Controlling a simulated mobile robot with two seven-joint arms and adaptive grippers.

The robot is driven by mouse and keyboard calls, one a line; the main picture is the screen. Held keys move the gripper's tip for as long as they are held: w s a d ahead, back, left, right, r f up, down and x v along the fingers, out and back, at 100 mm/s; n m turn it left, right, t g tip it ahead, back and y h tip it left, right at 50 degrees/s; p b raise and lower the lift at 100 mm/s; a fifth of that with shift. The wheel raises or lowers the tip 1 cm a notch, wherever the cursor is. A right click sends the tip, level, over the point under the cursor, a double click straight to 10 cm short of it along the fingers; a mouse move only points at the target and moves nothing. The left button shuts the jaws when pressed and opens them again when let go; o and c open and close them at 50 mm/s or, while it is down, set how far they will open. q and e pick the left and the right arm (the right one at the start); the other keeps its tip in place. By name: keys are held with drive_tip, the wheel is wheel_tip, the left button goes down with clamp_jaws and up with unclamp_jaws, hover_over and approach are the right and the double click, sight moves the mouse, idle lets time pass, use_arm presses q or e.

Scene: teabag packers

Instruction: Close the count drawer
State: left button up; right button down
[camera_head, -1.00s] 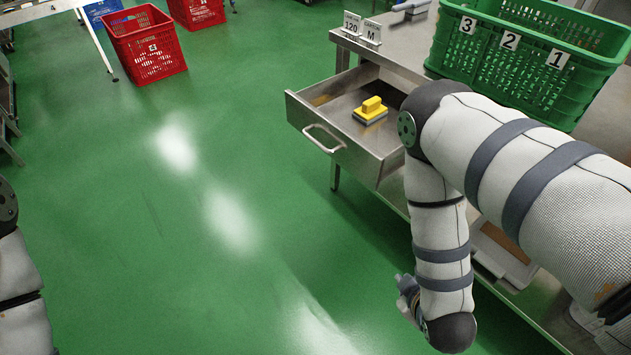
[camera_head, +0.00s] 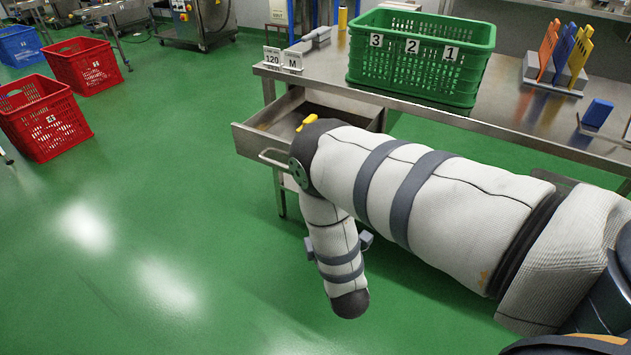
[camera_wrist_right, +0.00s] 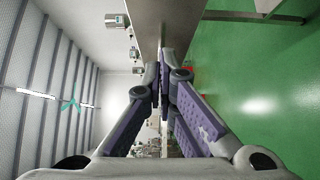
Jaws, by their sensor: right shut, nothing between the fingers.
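The count drawer (camera_head: 250,139) is a steel drawer pulled open at the left end of the steel table, below the "120" and "M" cards. Its bar handle (camera_head: 270,159) faces the front left. A yellow object (camera_head: 307,121) lies inside, partly hidden by my right arm. My right arm crosses in front of the drawer's right part, with its forearm hanging down. My right gripper (camera_wrist_right: 165,68) is shut and empty in the right wrist view. A steel surface (camera_wrist_right: 154,25) runs just beyond its fingertips; I cannot tell whether they touch. My left gripper is out of view.
A green crate (camera_head: 420,75) numbered 3, 2, 1 stands on the table (camera_head: 510,125) behind my arm. A rack of coloured tools (camera_head: 562,60) stands at the right. Red crates (camera_head: 45,130) stand on the floor at the left. The green floor before the drawer is clear.

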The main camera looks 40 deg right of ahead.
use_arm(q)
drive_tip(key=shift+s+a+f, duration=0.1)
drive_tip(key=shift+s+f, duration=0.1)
use_arm(e)
drive_tip(key=w+d, duration=0.5)
drive_tip(key=w, duration=0.1)
drive_tip(key=shift+d, duration=0.25)
